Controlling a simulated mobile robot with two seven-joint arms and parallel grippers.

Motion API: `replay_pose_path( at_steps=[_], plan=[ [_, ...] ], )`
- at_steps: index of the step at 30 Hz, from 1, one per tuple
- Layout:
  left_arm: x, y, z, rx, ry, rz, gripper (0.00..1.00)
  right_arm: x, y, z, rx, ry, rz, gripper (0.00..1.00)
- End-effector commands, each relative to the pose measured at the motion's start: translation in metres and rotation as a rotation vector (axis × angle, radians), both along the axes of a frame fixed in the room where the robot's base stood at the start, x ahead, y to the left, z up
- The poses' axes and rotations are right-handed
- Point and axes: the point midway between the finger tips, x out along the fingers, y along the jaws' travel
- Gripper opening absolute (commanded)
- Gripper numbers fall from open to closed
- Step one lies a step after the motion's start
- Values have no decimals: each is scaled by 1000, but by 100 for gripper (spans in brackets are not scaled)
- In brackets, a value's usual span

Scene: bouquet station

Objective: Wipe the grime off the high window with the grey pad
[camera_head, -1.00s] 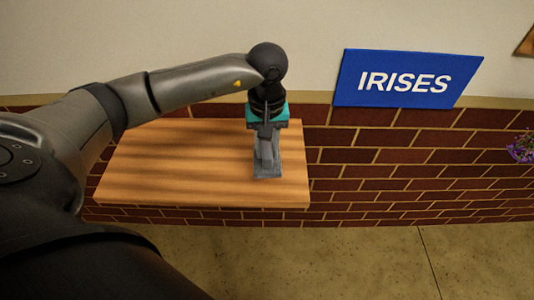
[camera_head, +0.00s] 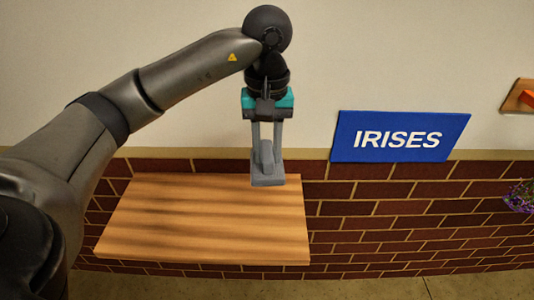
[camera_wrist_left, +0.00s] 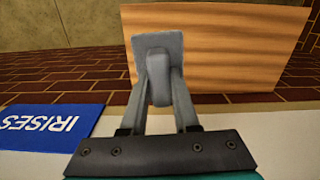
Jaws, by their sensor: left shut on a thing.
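The grey pad (camera_head: 268,180) hangs below my left gripper (camera_head: 266,150), which is shut on the pad's raised handle. In the head view the pad shows in front of the back edge of the wooden shelf; it appears lifted above the board. In the left wrist view the pad (camera_wrist_left: 158,45) is held between the two fingers (camera_wrist_left: 160,88), with the shelf behind it. The high window and its grime are in neither view. My right gripper is not in view.
A wooden shelf (camera_head: 200,220) juts from the brick wall (camera_head: 400,205), its top bare. A blue IRISES sign (camera_head: 400,137) is on the wall to the right. An orange-and-wood item (camera_head: 522,97) and purple flowers (camera_head: 522,196) show at the right edge.

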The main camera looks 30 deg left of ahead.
Motion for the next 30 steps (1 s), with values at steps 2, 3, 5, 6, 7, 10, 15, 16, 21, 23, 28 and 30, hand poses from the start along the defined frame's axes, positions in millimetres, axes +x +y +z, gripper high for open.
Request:
replay_pose_path(
  at_steps=[2, 3, 5, 6, 7, 10, 15, 16, 21, 23, 28, 30],
  plan=[
    [0, 0, 0, -1, -1, 0, 0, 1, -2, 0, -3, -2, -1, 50],
    [0, 0, 0, -1, -1, 0, 27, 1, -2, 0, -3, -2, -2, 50],
    [0, 0, 0, -1, -1, 0, 20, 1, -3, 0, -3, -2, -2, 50],
    [0, 0, 0, -1, -1, 0, 15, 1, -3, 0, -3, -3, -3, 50],
    [0, 0, 0, -1, -1, 0, 12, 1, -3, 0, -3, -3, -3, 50],
    [0, 0, 0, -1, -1, 0, 1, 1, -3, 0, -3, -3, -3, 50],
    [0, 0, 0, -1, -1, 0, 0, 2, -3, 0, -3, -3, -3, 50],
    [0, 0, -1, -1, -1, -1, 0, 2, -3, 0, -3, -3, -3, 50],
    [-5, -7, -23, 0, 6, -53, 0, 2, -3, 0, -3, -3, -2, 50],
    [-10, -12, -41, -1, 9, -99, 0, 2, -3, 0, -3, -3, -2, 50],
    [-35, -37, -103, -4, 11, -287, 0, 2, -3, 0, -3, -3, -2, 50],
    [-48, -49, -127, -6, 8, -372, 0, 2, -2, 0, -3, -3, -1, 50]
  ],
)
